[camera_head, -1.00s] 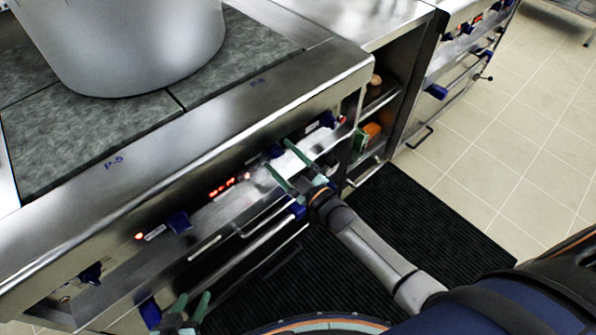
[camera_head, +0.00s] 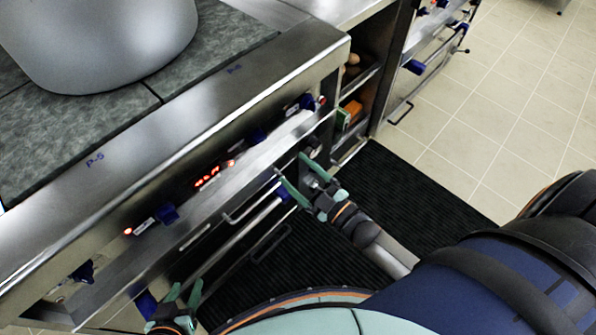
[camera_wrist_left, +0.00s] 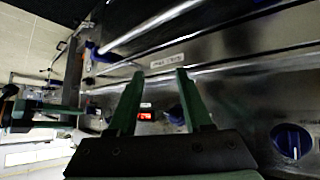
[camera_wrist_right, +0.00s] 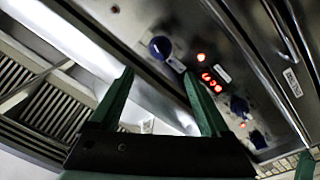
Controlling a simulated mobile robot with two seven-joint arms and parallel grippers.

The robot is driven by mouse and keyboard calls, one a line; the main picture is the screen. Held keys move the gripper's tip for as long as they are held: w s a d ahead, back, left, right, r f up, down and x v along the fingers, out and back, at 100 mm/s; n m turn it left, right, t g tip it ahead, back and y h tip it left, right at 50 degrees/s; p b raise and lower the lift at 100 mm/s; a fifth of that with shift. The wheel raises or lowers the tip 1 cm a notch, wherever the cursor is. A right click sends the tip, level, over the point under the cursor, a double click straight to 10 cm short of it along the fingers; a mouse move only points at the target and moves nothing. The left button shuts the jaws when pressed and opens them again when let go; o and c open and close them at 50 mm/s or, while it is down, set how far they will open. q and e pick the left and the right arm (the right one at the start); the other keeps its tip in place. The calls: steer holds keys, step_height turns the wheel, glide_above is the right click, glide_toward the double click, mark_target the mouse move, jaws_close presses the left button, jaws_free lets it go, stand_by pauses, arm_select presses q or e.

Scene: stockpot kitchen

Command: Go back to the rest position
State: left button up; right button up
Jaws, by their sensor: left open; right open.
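My right gripper (camera_head: 291,178) is in front of the stove's control panel in the head view, its green fingers apart and empty. In the right wrist view its open fingers (camera_wrist_right: 160,85) frame the panel with blue knobs and a red display. My left gripper (camera_head: 183,293) is at the bottom left of the head view, low in front of the stove. Its fingers are apart and empty, and in the left wrist view (camera_wrist_left: 160,85) they point toward the stove front.
A large steel stockpot (camera_head: 100,40) stands on the stove top (camera_head: 95,135). Oven handle bars (camera_head: 235,240) stick out from the stove front near both grippers. An open shelf (camera_head: 352,95) holds small items. A black mat (camera_head: 420,190) and tiled floor (camera_head: 510,110) lie to the right.

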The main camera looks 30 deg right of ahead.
arm_select(q)
steer(key=s+a+r+p, duration=0.1)
steer(key=a+r+p, duration=0.2)
steer(key=r+p, duration=0.5)
steer(key=p, duration=0.4)
steer(key=shift+s+a+r+n+y, duration=0.3)
steer(key=shift+s+r+y, duration=0.05)
steer(key=shift+s+y, duration=0.05)
arm_select(e)
steer(key=s+a+r+m+g+h, duration=0.1)
steer(key=s+m+g, duration=0.3)
steer(key=s, duration=0.3)
steer(key=s+a+r+m+g+h, duration=0.1)
steer(key=s+r+m+g+h, duration=0.1)
steer(key=s+m+g, duration=0.2)
steer(key=s+m, duration=0.1)
steer(key=s, duration=0.2)
steer(key=shift+a+g+h, duration=0.3)
steer(key=shift+a+g, duration=0.05)
steer(key=shift+g, duration=0.05)
